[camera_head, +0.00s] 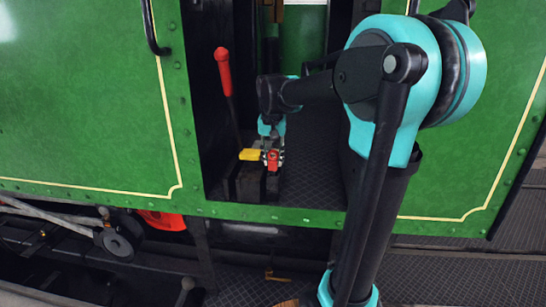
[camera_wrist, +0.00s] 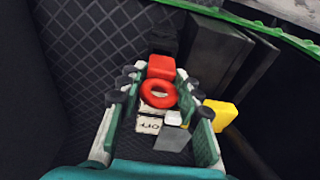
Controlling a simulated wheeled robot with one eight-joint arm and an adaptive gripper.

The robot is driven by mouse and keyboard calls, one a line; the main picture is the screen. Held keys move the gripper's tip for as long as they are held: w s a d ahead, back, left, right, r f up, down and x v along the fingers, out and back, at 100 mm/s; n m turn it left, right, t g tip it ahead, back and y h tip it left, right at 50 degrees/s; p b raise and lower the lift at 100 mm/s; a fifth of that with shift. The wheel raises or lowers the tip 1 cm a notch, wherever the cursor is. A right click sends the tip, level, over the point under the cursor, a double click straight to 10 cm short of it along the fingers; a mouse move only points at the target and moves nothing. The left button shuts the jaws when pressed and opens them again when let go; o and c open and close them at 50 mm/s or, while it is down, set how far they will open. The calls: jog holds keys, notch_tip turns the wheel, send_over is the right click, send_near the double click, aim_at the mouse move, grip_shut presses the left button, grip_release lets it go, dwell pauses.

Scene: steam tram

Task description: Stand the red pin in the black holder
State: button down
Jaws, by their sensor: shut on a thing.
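The red pin shows as a red block (camera_wrist: 161,67) with a red ring (camera_wrist: 158,94) below it in the wrist view. My gripper (camera_wrist: 158,92) is shut on it, one teal finger on each side. In the head view the red piece (camera_head: 273,160) shows at the tip of my gripper (camera_head: 271,157), in the doorway. A small black piece (camera_wrist: 164,39) just beyond the red block may be the black holder. I cannot tell whether the pin touches it. The pin's lower end is hidden.
A yellow block (camera_wrist: 220,114) lies right of my fingers, on or beside dark boxes (camera_wrist: 222,53). A white tag marked OFF (camera_wrist: 150,124) shows between the fingers. A red-handled lever (camera_head: 223,70) rises left of my gripper. The patterned floor (camera_head: 315,180) to the right is clear.

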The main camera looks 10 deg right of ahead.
jog(key=shift+f, duration=0.5)
jog(key=c, duration=1)
grip_release()
jog(key=r, duration=0.4)
jog(key=s+r, duration=0.1)
jog(key=r, duration=0.7)
jog(key=shift+s+a, duration=0.3)
jog(key=shift+s, duration=0.1)
